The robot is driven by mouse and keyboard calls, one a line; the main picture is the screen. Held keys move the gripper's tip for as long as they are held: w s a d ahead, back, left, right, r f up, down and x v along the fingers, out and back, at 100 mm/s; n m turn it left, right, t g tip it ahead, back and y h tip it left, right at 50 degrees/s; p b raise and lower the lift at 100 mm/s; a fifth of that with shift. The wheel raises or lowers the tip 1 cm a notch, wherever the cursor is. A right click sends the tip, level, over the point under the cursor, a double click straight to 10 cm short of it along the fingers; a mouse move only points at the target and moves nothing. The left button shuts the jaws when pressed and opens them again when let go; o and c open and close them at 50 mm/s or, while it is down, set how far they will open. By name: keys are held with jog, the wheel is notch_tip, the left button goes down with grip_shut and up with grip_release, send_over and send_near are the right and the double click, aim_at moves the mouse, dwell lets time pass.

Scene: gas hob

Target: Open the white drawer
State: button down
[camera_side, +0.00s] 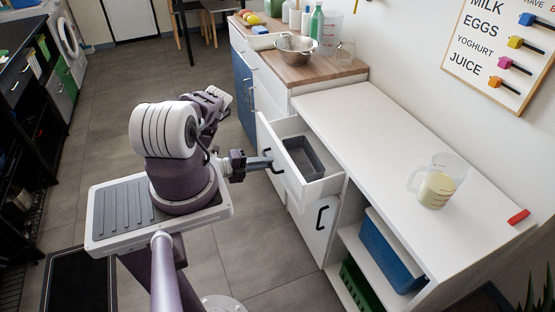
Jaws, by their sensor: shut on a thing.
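The white drawer (328,187) is pulled out from the cabinet under the white counter, and its inside shows. A grey bin (303,158) sits in it. The drawer's dark handle (267,152) is on its front face, which is turned toward my arm. My gripper (262,162) is at that front and shut on the handle. The fingertips are small in the view, and part of the handle is hidden by them.
A measuring jug (437,183) with pale contents and a red object (518,216) stand on the white counter (360,125). A cupboard door with a black handle (321,217) is below the drawer. A metal colander (296,47) sits on the wooden worktop. The floor left of the drawer is clear.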

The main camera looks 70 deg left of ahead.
jog(key=shift+s, duration=0.1)
jog(key=c, duration=1.5)
grip_release()
